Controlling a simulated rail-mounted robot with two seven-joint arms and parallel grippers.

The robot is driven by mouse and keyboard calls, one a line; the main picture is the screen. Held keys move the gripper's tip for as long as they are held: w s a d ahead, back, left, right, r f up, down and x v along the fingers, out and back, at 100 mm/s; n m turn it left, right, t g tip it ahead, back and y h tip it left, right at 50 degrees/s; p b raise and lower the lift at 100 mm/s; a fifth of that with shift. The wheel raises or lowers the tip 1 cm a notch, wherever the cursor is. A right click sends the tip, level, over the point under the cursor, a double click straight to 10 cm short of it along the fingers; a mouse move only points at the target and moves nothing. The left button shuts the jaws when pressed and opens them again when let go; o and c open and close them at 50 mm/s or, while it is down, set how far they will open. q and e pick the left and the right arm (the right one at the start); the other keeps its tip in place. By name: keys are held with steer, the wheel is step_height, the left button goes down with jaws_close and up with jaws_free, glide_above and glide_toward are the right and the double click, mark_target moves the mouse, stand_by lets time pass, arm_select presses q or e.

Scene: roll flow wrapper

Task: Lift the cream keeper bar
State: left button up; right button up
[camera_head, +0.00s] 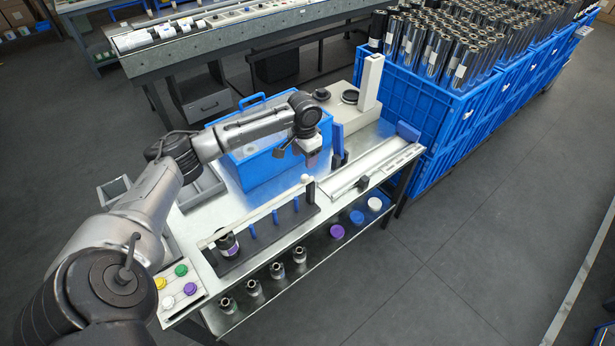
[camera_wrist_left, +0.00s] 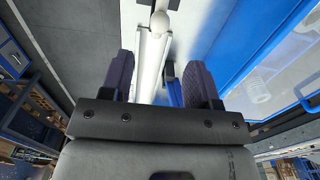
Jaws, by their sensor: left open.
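The cream keeper bar (camera_head: 255,212) lies along the top of a black rack with several blue posts on the metal bench. A pale round knob (camera_head: 306,178) stands at its right end. My left gripper (camera_head: 312,161) hangs above and behind that knob end, apart from the bar. In the left wrist view my gripper (camera_wrist_left: 162,78) is open and empty. The bar (camera_wrist_left: 151,62) shows pale in the gap between its fingers, with the knob (camera_wrist_left: 160,23) beyond the fingertips. One dark roll core (camera_head: 228,244) stands at the rack's left end, under the bar. My right gripper is not in view.
A blue bin (camera_head: 262,162) stands behind the rack. A white scale with a column (camera_head: 369,88) and a long pale rail (camera_head: 375,168) are to the right. Coloured caps (camera_head: 337,231) and metal cores (camera_head: 277,270) sit on the lower shelf. Blue crates (camera_head: 420,106) hold many rolls.

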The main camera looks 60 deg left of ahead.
mark_target(305, 175)
arm_select(q)
step_height(305, 175, down, 10)
steer(key=shift+r+b, duration=0.25)
steer(key=shift+b, duration=0.55)
steer(key=shift+c, duration=0.3)
jaws_close()
